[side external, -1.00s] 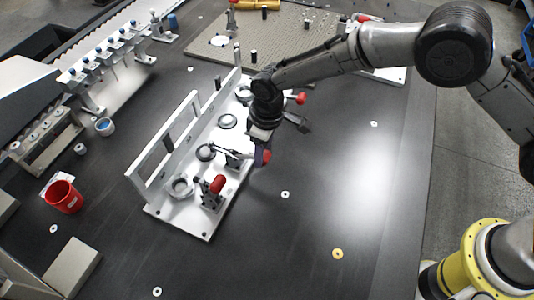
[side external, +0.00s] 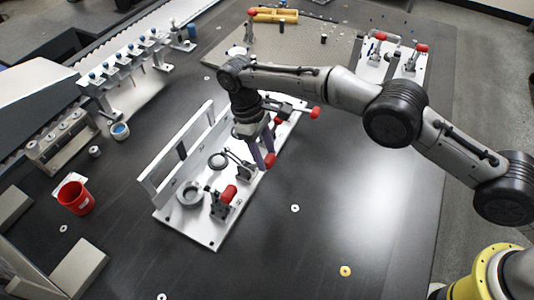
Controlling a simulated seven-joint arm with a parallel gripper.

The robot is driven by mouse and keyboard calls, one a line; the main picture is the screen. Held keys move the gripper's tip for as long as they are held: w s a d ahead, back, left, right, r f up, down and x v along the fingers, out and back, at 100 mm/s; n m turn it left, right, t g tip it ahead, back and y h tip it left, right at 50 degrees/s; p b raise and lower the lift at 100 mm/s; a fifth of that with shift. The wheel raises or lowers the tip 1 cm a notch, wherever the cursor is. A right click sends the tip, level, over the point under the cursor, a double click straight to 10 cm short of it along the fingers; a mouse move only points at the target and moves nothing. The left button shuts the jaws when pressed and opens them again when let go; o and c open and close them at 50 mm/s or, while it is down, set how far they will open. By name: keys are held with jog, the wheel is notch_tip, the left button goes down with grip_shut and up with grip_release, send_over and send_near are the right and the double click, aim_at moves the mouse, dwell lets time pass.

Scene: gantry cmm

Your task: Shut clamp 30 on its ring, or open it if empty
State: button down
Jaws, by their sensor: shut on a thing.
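A white fixture (side external: 206,232) with an upright windowed wall carries a row of toggle clamps with red handles. No clamp number is legible. My gripper (side external: 265,158) points down over the fixture's front side, its purple fingers shut on the red handle (side external: 270,161) of a middle clamp (side external: 241,167). The fingers partly hide the handle.
Beyond my gripper, other red clamp handles (side external: 315,113) stick out from the fixture. A red cup (side external: 75,198) stands at the left. Small washers (side external: 295,208) lie on the dark table. The table right of the fixture is mostly clear.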

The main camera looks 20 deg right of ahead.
jog(key=shift+w+a+r, duration=0.1)
dwell(0.3)
jog(key=shift+c, duration=1.4)
grip_release()
notch_tip(320, 180, up, 4)
jog(key=shift+f, duration=0.25)
jog(key=s+d+r, duration=0.8)
jog(key=s+r, duration=0.1)
jog(key=s, duration=0.2)
jog(key=shift+d+r, duration=0.2)
jog(key=shift+d, duration=0.1)
